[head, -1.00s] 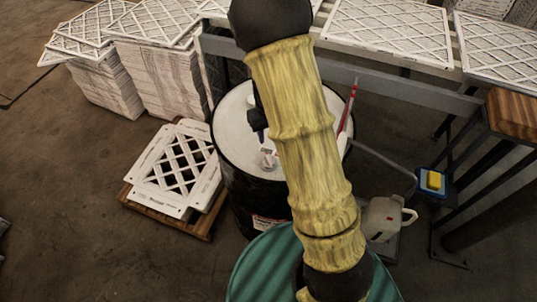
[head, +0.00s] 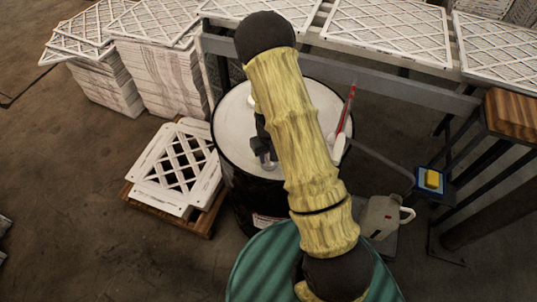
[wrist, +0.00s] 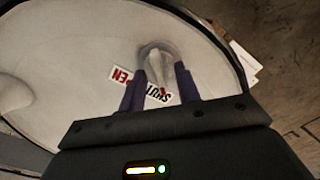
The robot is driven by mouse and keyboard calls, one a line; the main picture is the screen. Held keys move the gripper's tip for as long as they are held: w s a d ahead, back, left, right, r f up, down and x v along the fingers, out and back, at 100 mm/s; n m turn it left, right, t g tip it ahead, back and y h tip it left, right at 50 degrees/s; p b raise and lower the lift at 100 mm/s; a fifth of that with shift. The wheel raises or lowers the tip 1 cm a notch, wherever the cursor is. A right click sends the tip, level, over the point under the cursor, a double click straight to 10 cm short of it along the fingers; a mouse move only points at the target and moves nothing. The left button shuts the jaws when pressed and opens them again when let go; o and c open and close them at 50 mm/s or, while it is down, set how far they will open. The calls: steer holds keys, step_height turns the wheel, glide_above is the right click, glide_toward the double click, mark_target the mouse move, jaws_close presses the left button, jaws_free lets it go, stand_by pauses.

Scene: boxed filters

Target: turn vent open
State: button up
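The vent (wrist: 158,62) is a pale grey handle on a round base, set in the white lid of a black drum (head: 233,125). In the wrist view, a red-lettered OPEN label (wrist: 122,77) lies left of it, partly covered by a finger. A black-lettered SHUT label (wrist: 154,96) lies below it, between the fingers. My gripper (wrist: 160,72) has its two dark purple fingers on either side of the handle, with gaps showing, so it looks open. In the head view, my gripper (head: 266,160) is low over the lid and largely hides the vent.
A teal drum (head: 250,272) is in front. A pallet with filter frames (head: 175,165) is at left. A pale jug (head: 384,215) stands at right.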

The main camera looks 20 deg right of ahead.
jaws_close()
steer(key=shift+m, duration=0.5)
steer(key=m, duration=0.3)
steer(key=shift+m, duration=0.3)
steer(key=m, duration=0.9)
steer(key=shift+r, duration=0.1)
steer(key=m+p, duration=0.1)
steer(key=m, duration=0.3)
steer(key=shift+w, duration=0.1)
steer(key=shift+m, duration=0.3)
